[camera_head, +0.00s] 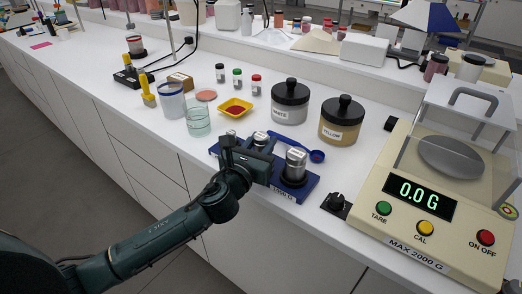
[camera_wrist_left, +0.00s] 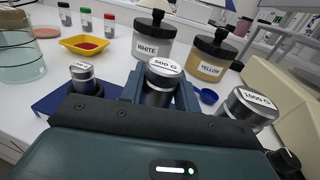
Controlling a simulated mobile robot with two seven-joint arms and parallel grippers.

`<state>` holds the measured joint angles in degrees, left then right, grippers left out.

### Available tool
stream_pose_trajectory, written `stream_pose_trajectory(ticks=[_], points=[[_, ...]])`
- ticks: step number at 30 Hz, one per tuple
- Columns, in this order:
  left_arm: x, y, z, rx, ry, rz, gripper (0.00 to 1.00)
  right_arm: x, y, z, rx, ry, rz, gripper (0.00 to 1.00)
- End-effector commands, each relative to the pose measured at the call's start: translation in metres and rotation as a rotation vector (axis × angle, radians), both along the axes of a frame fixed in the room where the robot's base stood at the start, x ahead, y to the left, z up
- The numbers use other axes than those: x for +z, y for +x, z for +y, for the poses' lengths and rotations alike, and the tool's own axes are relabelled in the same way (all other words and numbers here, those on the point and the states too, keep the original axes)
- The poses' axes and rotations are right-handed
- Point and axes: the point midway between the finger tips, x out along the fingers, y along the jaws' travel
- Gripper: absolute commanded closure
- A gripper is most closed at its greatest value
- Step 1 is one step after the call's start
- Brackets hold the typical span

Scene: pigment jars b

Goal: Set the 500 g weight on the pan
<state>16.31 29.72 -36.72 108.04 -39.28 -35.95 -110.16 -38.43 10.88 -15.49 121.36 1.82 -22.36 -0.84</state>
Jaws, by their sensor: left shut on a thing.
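The 500 g weight (camera_wrist_left: 160,82) is a silver cylinder with a white "500 G" top label. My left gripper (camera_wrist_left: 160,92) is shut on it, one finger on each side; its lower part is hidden. In the head view my left gripper (camera_head: 247,158) is over the blue weight stand (camera_head: 300,190), and I cannot tell whether the weight is clear of the stand. The round grey pan (camera_head: 452,157) is at the right on the cream scale (camera_head: 398,235), under a clear shield, and looks empty. The display (camera_head: 419,196) reads 0.0 G. My right gripper is not in view.
A 1000 g weight (camera_wrist_left: 247,106) stands right of my left gripper, a smaller weight (camera_wrist_left: 84,78) left of it. WHITE (camera_head: 290,101) and YELLOW (camera_head: 341,121) jars stand behind, near a blue spoon (camera_head: 316,156).

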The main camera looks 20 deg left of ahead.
Motion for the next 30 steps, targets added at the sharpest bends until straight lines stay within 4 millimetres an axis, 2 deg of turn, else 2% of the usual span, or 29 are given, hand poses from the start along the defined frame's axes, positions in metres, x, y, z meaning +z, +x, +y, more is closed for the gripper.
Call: stream_pose_trajectory(ticks=[3,17,18,25,30], points=[[-0.010,0.000,0.001,0.002,0.000,-0.004,1.00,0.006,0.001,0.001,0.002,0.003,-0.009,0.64],[-0.017,0.000,0.000,0.000,-0.001,-0.005,1.00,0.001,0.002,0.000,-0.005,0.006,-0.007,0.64],[-0.018,0.000,0.000,0.000,0.000,-0.001,0.65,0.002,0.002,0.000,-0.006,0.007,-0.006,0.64],[-0.018,0.000,0.000,0.000,0.000,-0.001,0.47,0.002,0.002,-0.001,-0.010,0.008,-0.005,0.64],[-0.018,0.000,0.000,0.000,0.000,-0.001,0.47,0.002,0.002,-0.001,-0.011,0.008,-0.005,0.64]])
